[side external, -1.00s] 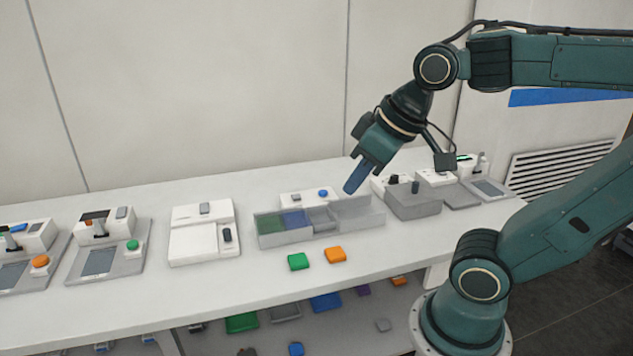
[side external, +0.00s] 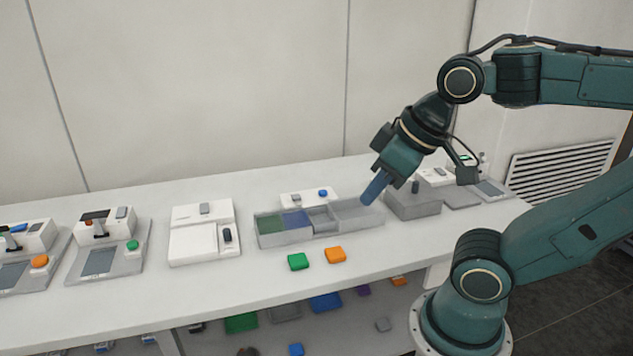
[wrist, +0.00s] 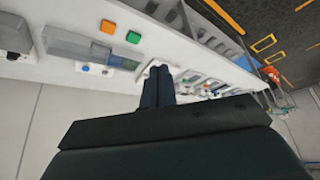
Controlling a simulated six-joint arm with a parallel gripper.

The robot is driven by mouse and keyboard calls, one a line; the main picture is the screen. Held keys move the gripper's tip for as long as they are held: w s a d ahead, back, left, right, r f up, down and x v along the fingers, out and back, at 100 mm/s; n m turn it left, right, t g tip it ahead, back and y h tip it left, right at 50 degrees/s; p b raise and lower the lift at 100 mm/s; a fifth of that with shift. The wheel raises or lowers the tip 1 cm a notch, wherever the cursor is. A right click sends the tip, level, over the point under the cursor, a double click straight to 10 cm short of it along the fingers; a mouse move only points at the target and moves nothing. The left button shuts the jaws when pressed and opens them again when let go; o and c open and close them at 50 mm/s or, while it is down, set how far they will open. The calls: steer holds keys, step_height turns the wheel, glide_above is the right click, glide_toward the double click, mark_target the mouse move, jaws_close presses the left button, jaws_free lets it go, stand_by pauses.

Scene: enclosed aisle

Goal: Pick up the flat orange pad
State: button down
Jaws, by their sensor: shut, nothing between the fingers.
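The flat orange pad (side external: 335,255) lies on the white bench top, in front of the grey compartment tray and just right of a green pad (side external: 298,261). In the wrist view the orange pad (wrist: 108,27) shows near the top, next to the green pad (wrist: 133,37). My gripper (side external: 368,199) is shut and empty, its blue fingers pointing down to the left above the right end of the tray. The orange pad is lower and to the left of the fingertips in the side view. My gripper's fingers (wrist: 158,80) also show in the wrist view.
The grey tray (side external: 358,221) has compartments with green and blue floors at left. White devices (side external: 203,235) stand to its left and a grey box (side external: 412,204) to its right. A lower shelf holds several coloured pieces. The bench front around the pads is clear.

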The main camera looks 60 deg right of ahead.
stand_by(0.4)
steer(key=c, duration=0.7)
jaws_free()
steer(key=shift+w, duration=0.1)
steer(key=w+d+f+m+g, duration=0.3)
steer(key=w+d+f+m, duration=0.15)
steer(key=w+d, duration=0.35)
steer(key=w+d+f+m+g, duration=0.1)
steer(key=d+f, duration=0.2)
steer(key=f, duration=0.1)
steer(key=w+d+f+m, duration=0.2)
steer(key=d+f, duration=0.1)
steer(key=f, duration=0.1)
steer(key=w+d+f+m+g, duration=0.1)
steer(key=w+d+f, duration=0.1)
steer(key=d+f, duration=0.2)
steer(key=shift+w+f+m+g, duration=0.25)
steer(key=shift+f+g, duration=0.05)
steer(key=shift+f, duration=0.1)
steer(key=shift+f, duration=0.1)
